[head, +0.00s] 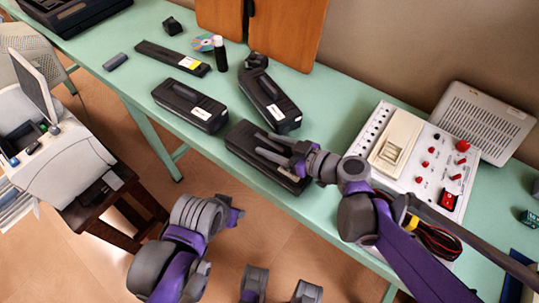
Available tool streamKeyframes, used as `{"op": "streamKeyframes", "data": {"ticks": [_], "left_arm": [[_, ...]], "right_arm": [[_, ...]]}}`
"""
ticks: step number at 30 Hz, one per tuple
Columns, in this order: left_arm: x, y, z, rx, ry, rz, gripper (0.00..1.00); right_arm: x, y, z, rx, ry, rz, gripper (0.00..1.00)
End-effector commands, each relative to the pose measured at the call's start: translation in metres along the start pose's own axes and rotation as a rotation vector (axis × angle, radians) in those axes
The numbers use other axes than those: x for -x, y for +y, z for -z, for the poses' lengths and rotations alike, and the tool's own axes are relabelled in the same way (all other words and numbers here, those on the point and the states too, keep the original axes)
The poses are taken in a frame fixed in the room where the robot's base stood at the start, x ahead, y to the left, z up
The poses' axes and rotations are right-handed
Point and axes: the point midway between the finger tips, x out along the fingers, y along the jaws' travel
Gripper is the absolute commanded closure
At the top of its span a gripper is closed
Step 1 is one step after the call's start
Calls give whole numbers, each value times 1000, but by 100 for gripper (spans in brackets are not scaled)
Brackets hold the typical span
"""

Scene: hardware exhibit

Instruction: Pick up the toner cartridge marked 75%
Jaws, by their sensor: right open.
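Several black toner cartridges lie on the green table. One with a white label (190,105) lies left of centre. Another with a white label (270,98) lies to its right, at a slant. A long, thin one with a yellow label (165,55) lies farther back. A fourth cartridge (240,140) lies near the front edge, partly covered by my right gripper (261,144). That gripper is open, its two fingers spread over this cartridge; I cannot tell whether they touch it. No 75% mark is readable on any cartridge.
A white control panel (437,150) with red knobs stands right of my right gripper, with a grey vented box (485,122) behind it. A disc (203,43) and a small black bottle (220,55) stand at the back.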

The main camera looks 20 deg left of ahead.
Motion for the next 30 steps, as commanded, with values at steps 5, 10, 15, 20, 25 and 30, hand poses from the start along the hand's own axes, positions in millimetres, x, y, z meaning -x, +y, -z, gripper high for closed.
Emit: {"op": "streamKeyframes", "data": {"ticks": [5,10,15,20,25,30], "left_arm": [[-1,0,0,0,0,0,53],[-1,0,0,0,0,0,53],[-1,0,0,0,0,0,53],[-1,0,0,0,0,0,53],[-1,0,0,0,0,0,53],[-1,0,0,0,0,0,53]], "right_arm": [[-9,0,0,0,0,0,46],[-8,0,0,0,0,0,47],[-8,0,0,0,0,0,78],[-8,0,0,0,0,0,100],[-8,0,0,0,0,0,100],[-8,0,0,0,0,0,100]]}}
